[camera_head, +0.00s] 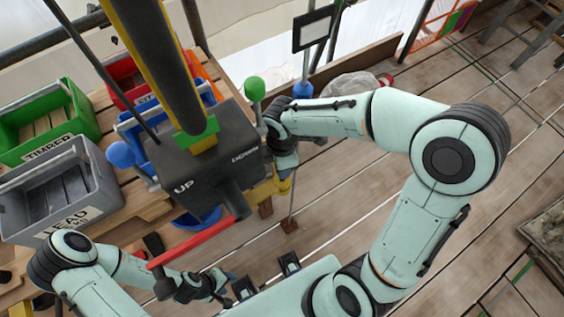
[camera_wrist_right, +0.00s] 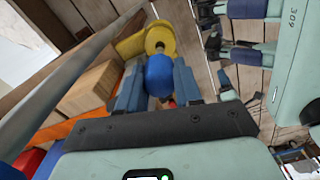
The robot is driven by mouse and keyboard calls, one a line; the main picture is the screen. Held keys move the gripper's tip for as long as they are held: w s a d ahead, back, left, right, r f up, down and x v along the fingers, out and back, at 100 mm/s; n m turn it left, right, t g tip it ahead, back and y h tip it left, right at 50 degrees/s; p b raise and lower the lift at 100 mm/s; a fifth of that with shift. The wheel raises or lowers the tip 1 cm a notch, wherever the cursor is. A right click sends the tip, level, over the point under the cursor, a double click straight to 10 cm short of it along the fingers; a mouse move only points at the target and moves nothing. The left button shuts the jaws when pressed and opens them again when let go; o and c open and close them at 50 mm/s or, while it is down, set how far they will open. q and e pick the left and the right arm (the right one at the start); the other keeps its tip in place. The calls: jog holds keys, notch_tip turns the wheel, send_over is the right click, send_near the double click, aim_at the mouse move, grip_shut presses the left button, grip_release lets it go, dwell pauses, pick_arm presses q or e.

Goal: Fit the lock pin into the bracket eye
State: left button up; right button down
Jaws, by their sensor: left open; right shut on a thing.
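My right gripper (camera_wrist_right: 158,88) is shut on a rounded blue knob, which I take to be the head of the lock pin (camera_wrist_right: 160,72). The pin's shaft is not clearly visible. A yellow ring with a hole, apparently the bracket eye (camera_wrist_right: 160,36), shows just beyond the knob. I cannot tell whether the pin is in the eye. In the head view the right gripper (camera_head: 285,174) is low beside the dark block, partly hidden, with yellow bracket parts (camera_head: 262,191) near it. My left gripper (camera_head: 222,281) is open and empty at the lower left, near the red bar.
The dark block (camera_head: 205,165) marked "UP" carries a yellow-black column (camera_head: 158,60) and a red-handled lever (camera_head: 195,241). A green-knobbed lever (camera_head: 255,90) stands close to my right arm. Grey (camera_head: 98,165) and green (camera_head: 72,105) crates fill the left. Planks at right are mostly clear.

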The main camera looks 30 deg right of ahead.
pick_arm(q)
jog(key=shift+s+f+b, duration=0.35)
jog(key=shift+f+b, duration=0.35)
jog(key=shift+f, duration=0.1)
jog(key=shift+s+f+b, duration=0.35)
jog(key=shift+f+b, duration=0.35)
jog(key=shift+f, duration=0.05)
pick_arm(e)
jog(key=shift+f, duration=2)
pick_arm(q)
jog(key=shift+r, duration=0.1)
pick_arm(e)
jog(key=shift+r, duration=0.15)
pick_arm(q)
jog(key=shift+w+r+p, duration=0.35)
jog(key=shift+r+p, duration=0.35)
jog(key=shift+w+r+p, duration=0.3)
jog(key=shift+r+p, duration=0.35)
jog(key=shift+r, duration=0.05)
pick_arm(e)
jog(key=shift+r, duration=1.6)
pick_arm(q)
jog(key=shift+f, duration=0.1)
pick_arm(e)
jog(key=shift+f, duration=0.25)
